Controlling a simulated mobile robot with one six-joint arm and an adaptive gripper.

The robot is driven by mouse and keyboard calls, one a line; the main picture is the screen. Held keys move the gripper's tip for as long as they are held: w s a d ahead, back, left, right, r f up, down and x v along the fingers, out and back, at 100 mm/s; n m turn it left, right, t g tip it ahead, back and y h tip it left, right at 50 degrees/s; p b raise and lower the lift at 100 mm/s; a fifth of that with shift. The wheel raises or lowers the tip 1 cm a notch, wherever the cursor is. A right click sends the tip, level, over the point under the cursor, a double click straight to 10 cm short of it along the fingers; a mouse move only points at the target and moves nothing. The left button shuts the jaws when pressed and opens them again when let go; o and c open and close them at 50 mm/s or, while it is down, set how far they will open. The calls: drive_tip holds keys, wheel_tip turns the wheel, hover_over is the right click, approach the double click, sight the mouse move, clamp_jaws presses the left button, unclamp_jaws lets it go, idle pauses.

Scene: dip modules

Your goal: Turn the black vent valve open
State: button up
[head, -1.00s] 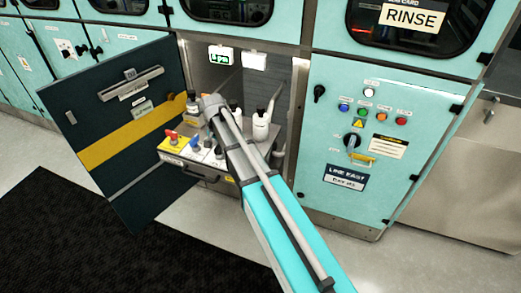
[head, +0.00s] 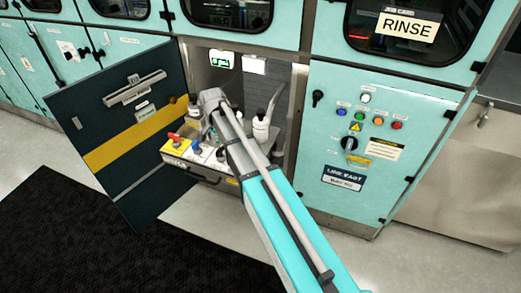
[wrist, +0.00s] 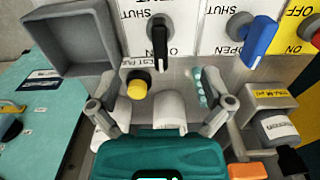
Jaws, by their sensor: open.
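The black vent valve (wrist: 160,42) has a black lever handle on a white panel marked SHUT and OPEN, upside down in the wrist view. Its lever points down toward my gripper in that picture. My gripper (wrist: 157,84) is open, with its two fingers spread left and right below the lever. Nothing is seen between the fingers touching the lever. In the head view my gripper is largely hidden by my arm, over the pull-out tray (head: 200,172), and I cannot make out the black valve there.
A blue-handled valve (wrist: 260,40) stands right of the black one, and a red-handled valve (wrist: 315,38) on yellow beyond it. A yellow-capped knob (wrist: 139,86) and a grey bin (wrist: 75,38) are close by. A white bottle (head: 261,127) stands behind; the dark open door (head: 125,120) is left.

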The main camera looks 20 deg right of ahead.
sight(220, 148)
drive_tip(key=shift+r+p, duration=4.35)
drive_tip(key=shift+r, duration=0.3)
drive_tip(key=s+d+n, duration=0.3)
drive_tip(key=s+d, duration=0.2)
drive_tip(key=s, duration=0.5)
drive_tip(key=s+d+r+n+p, duration=0.1)
drive_tip(key=s+d+n, duration=0.3)
drive_tip(key=s, duration=0.7)
drive_tip(key=shift+s+d+r+n, duration=0.2)
drive_tip(key=shift+s+d+n, duration=0.1)
drive_tip(key=shift+d, duration=0.35)
